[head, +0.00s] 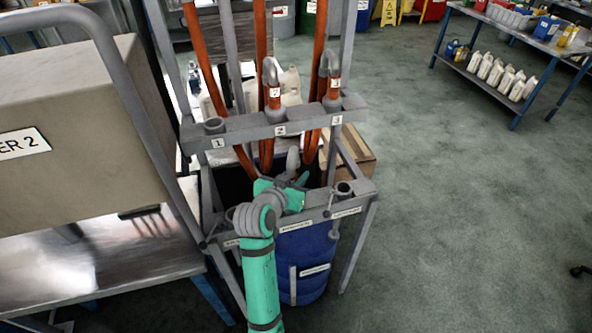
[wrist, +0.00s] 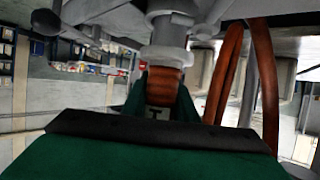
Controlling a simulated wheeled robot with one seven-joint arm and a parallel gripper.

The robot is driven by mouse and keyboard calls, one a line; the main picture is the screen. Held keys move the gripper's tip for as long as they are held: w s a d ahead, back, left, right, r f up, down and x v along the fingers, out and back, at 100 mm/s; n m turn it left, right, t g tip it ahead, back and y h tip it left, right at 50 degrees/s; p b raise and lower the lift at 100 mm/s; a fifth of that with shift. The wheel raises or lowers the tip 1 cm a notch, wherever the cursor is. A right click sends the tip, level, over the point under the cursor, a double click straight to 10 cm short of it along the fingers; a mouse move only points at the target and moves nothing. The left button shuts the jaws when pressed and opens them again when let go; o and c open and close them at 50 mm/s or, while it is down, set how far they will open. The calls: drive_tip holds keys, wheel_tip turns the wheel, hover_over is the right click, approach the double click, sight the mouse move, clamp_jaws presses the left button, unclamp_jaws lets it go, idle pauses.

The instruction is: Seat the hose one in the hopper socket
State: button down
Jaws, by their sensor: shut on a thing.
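My gripper (head: 290,186) is shut on hose one, low in the rack behind the front rail. In the wrist view, the green jaws (wrist: 160,118) close around the hose's orange collar, whose tag is partly hidden. Hose one's grey metal end (wrist: 168,55) runs up to a grey flanged fitting (wrist: 170,18); I cannot tell whether it is inserted or only lined up. In the head view, hose one's grey bend (head: 293,160) shows just above my gripper. The front rail (head: 318,214) has several small labels, too blurred to read, so I cannot tell which socket is the hopper's.
The upper rail (head: 262,130) has an empty holder (head: 214,125) marked 1. Hose two (head: 273,95) and hose three (head: 333,88) hang there. An open socket (head: 343,188) is at the front rail's right. A blue drum (head: 303,255) stands below.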

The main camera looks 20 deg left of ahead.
drive_tip(key=shift+f, duration=0.25)
drive_tip(key=shift+f, duration=1)
drive_tip(key=c, duration=1.2)
unclamp_jaws()
drive_tip(key=shift+f, duration=0.1)
drive_tip(key=shift+s, duration=0.15)
drive_tip(key=shift+s+a, duration=0.15)
drive_tip(key=shift+s, duration=1)
drive_tip(key=shift+s+a, duration=0.1)
drive_tip(key=shift+s, duration=1.05)
